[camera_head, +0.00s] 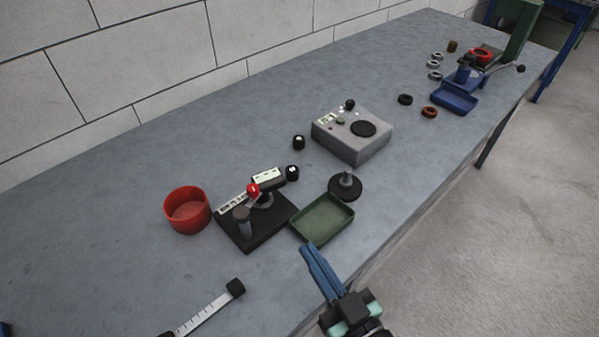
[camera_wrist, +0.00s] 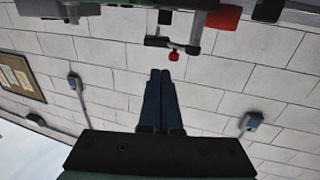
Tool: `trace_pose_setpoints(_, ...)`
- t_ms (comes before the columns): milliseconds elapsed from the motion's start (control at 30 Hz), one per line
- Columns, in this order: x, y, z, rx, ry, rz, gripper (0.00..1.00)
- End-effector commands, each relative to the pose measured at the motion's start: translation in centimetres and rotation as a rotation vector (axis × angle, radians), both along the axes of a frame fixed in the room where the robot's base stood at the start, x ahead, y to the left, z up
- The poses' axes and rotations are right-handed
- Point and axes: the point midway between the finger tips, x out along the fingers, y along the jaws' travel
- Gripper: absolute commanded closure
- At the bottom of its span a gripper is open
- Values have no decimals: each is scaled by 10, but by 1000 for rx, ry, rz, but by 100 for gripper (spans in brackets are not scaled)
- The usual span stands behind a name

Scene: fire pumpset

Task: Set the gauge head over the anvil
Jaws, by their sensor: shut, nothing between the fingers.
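A gauge stand with a black base (camera_head: 272,222) sits on the bench. On it are a short grey cylinder (camera_head: 242,222), which may be the anvil, a red ball knob (camera_head: 253,190) and a black-and-white head (camera_head: 268,178). The head is at the far side of the base, off to the right of the cylinder. The red knob also shows in the wrist view (camera_wrist: 174,57). My gripper (camera_head: 308,246) has its blue fingers together, empty, near the bench's front edge and right of the stand. Its fingers show in the wrist view (camera_wrist: 160,72), apart from the knob.
A green tray (camera_head: 326,236) lies close beside my fingers, right of the stand. A red bowl (camera_head: 187,212) stands left. A grey box (camera_head: 352,136), black round stand (camera_head: 345,187) and small black cylinders are behind. A ruler-like scale (camera_head: 205,313) lies in front.

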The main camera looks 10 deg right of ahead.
Motion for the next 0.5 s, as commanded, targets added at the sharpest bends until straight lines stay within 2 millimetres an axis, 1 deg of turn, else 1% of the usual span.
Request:
trace_pose_setpoints(67,-4,3,3,-5,4,-3,100)
trace_pose_setpoints(167,0,6,3,-7,4,-5,100)
trace_pose_setpoints(267,13,11,4,-5,1,-3,100)
trace_pose_setpoints(367,31,18,5,-6,2,-3,100)
trace_pose_setpoints(500,60,29,6,-4,2,-3,100)
